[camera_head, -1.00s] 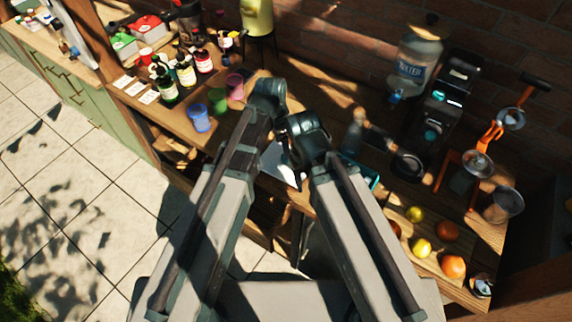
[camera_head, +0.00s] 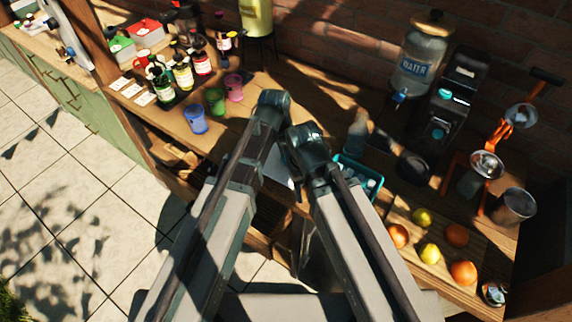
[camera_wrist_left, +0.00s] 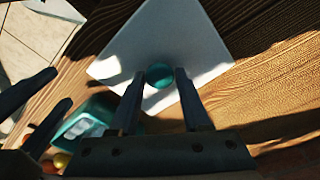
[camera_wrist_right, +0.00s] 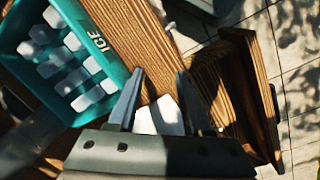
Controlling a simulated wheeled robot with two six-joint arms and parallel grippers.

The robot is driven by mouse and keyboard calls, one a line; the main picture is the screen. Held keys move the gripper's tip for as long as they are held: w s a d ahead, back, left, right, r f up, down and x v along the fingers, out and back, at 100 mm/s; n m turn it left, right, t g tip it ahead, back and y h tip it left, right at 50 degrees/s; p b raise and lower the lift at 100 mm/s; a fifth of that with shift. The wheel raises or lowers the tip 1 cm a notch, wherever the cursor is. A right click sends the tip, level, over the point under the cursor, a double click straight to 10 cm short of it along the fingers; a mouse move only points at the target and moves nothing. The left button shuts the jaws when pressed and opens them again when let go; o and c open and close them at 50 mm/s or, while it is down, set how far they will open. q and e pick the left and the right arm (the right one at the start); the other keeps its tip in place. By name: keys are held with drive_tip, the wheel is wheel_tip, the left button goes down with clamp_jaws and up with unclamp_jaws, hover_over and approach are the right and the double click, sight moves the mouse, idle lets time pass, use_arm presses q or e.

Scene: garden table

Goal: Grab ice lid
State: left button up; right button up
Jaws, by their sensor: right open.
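The ice lid is a white square plate (camera_wrist_left: 200,40) with a round teal knob (camera_wrist_left: 158,76). In the head view a pale part of it (camera_head: 279,166) shows between my arms. My left gripper (camera_wrist_left: 160,74) has its fingertips on either side of the knob, apparently touching it. The teal ice box (camera_wrist_right: 25,20), marked ICE, is uncovered and holds several pale cubes. My right gripper (camera_wrist_right: 160,74) is open beside the box. A small white piece (camera_wrist_right: 160,118) shows between its fingers, and I cannot tell what it is. Both fingertip pairs are hidden in the head view.
Coloured cups (camera_head: 195,119) and bottles stand left on the wooden counter. A water dispenser (camera_head: 416,68), a dark machine (camera_head: 455,95) and an orange juicer (camera_head: 497,135) stand right. Several fruits lie on a board (camera_head: 409,219) at the front right. My two arms are close together.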

use_arm(q)
clamp_jaws()
wheel_tip(320, 180, up, 10)
drive_tip(key=p, duration=1)
use_arm(e)
wheel_tip(320, 180, up, 10)
